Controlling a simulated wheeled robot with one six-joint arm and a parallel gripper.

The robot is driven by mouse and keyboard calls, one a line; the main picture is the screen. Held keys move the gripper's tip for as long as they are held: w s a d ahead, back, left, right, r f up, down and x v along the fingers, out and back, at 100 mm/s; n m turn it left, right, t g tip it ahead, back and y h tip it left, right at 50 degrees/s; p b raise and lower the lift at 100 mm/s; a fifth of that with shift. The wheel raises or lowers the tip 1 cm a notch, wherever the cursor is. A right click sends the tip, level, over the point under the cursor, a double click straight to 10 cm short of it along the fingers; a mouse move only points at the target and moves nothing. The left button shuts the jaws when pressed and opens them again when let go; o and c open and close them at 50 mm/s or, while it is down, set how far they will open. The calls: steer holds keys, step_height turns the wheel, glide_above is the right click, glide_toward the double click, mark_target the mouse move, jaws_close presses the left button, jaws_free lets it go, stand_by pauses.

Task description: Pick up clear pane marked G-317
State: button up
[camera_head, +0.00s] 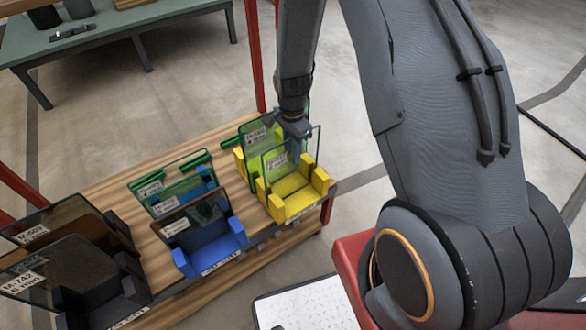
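A clear pane (308,147) with a thin green edge stands upright in the front of the yellow rack (277,211). It bears a white label whose text is too small to read surely, so I cannot confirm G-317. A green-tinted pane (253,152) with a label stands behind it in the same rack. My gripper (296,138) is over the yellow rack, pointing down at the top of these panes. Its fingers are small and partly lost against the panes, so I cannot tell whether they are open or touch the glass.
A blue rack (210,250) holds green-edged panes (172,187) and a brown-tinted pane (190,222). A black rack (128,287) at left holds dark panes (70,285). All stand on a wooden bench (115,190) with red posts. A green table (130,22) is behind.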

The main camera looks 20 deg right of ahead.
jaws_close()
steer(key=shift+w+r, duration=0.1)
stand_by(1.2)
